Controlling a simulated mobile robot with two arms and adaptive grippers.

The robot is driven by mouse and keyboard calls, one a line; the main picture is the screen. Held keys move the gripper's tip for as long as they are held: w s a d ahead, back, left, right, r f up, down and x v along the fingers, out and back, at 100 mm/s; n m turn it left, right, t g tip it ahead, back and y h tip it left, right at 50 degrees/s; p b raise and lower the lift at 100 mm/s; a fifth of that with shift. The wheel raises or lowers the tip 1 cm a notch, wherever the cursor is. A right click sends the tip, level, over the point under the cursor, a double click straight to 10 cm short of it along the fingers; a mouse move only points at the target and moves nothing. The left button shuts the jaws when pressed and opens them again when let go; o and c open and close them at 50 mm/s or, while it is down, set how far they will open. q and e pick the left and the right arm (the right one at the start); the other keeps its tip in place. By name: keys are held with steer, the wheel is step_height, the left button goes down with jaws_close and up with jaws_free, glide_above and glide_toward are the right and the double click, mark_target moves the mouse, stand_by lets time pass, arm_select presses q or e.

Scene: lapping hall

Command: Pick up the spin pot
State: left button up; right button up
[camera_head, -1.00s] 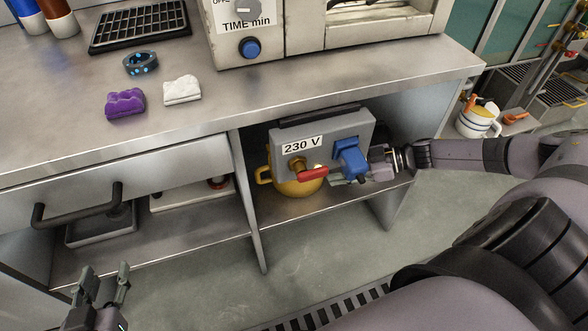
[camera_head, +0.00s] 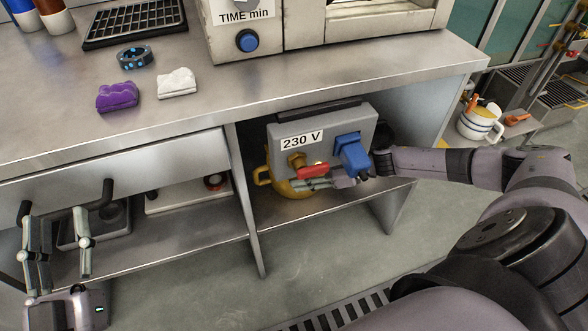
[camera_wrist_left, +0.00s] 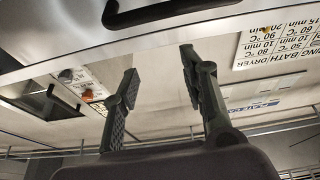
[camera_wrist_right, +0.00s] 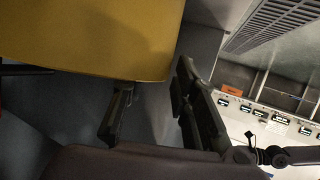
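A rounded yellow pot-like body with a side handle, which I take for the spin pot (camera_head: 282,188), stands on the shelf under the bench. A grey box labelled 230 V (camera_head: 352,128), with a red lever and a blue plug, hides most of it. My right gripper (camera_head: 312,184) is low in front of the yellow body, below the box. In the right wrist view its fingers (camera_wrist_right: 155,78) are apart, and a large yellow surface (camera_wrist_right: 90,40) lies just beyond them; contact cannot be told. My left gripper (camera_head: 54,214) is open and empty near the drawer handle; its spread fingers show in the left wrist view (camera_wrist_left: 160,64).
The drawer handle (camera_head: 70,208) juts out beside my left gripper. A divider panel (camera_head: 248,205) bounds the shelf bay on the left. On the bench lie a purple piece (camera_head: 117,96), a white piece (camera_head: 177,83) and a dark ring (camera_head: 135,57).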

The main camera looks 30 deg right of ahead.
steer(key=shift+x, duration=1.15)
arm_select(q)
steer(key=r, duration=0.1)
steer(key=s+r+t, duration=0.1)
steer(key=r+t, duration=0.1)
steer(key=shift+s, duration=0.25)
arm_select(e)
steer(key=shift+c, duration=0.3)
jaws_close()
steer(key=shift+r, duration=0.1)
